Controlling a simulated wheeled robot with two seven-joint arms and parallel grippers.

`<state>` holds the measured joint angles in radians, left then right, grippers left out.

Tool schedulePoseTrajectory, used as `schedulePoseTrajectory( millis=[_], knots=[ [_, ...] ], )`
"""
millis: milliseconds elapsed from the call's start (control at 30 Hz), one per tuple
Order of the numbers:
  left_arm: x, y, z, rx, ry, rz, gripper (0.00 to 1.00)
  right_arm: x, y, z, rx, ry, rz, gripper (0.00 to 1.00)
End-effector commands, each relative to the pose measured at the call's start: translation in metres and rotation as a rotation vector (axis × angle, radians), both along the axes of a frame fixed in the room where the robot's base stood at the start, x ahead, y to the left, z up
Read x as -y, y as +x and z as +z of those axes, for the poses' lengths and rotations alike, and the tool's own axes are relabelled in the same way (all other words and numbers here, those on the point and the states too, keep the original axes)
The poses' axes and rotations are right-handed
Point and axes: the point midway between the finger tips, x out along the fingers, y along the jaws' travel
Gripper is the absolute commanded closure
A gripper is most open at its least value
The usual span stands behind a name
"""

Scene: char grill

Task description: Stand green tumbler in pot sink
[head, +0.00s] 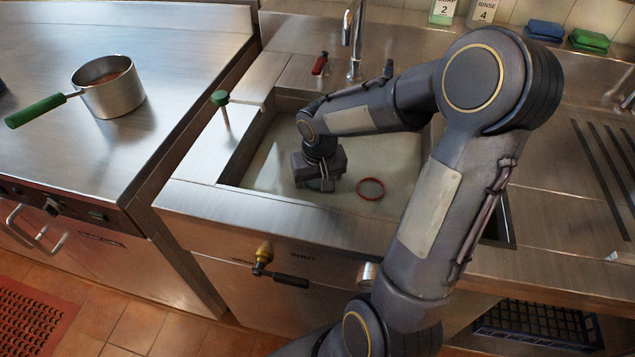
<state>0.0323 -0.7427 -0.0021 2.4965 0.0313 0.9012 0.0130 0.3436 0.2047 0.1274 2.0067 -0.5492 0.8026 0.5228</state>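The pot sink (270,160) is the sunken basin in the middle of the head view, with a pale floor or shallow water in it. My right gripper (320,186) points down inside the sink, left of its middle. A small dull green patch shows under its fingers. It may be part of the green tumbler, but it is too small and covered to tell. No other green tumbler is clearly in view. Whether the fingers are open or shut is hidden. My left gripper is out of view.
A red ring (371,189) lies in the sink, right of my gripper. A green-knobbed lever (221,98) stands at the sink's left rim, and a faucet (355,40) behind it. A pot with a green handle (110,92) sits on the left counter. Sponges (589,40) lie back right.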

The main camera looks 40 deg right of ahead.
Motion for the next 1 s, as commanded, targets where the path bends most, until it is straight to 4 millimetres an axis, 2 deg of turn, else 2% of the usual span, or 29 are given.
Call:
schedulePoseTrajectory(
  millis=[233,367,467,800,1000],
  knots=[
    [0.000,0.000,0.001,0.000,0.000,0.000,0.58,0.000,0.000,0.001,0.000,0.000,0.000,0.30],
    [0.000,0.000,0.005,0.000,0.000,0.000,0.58,0.000,0.000,0.008,0.002,-0.001,-0.001,0.30],
    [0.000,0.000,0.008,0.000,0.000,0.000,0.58,0.000,-0.001,0.024,0.005,-0.003,-0.001,0.30],
    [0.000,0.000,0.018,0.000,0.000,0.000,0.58,-0.004,-0.009,0.096,0.005,-0.001,0.000,0.30],
    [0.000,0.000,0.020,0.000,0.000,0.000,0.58,-0.005,-0.012,0.118,0.002,0.000,0.000,0.30]
  ],
)
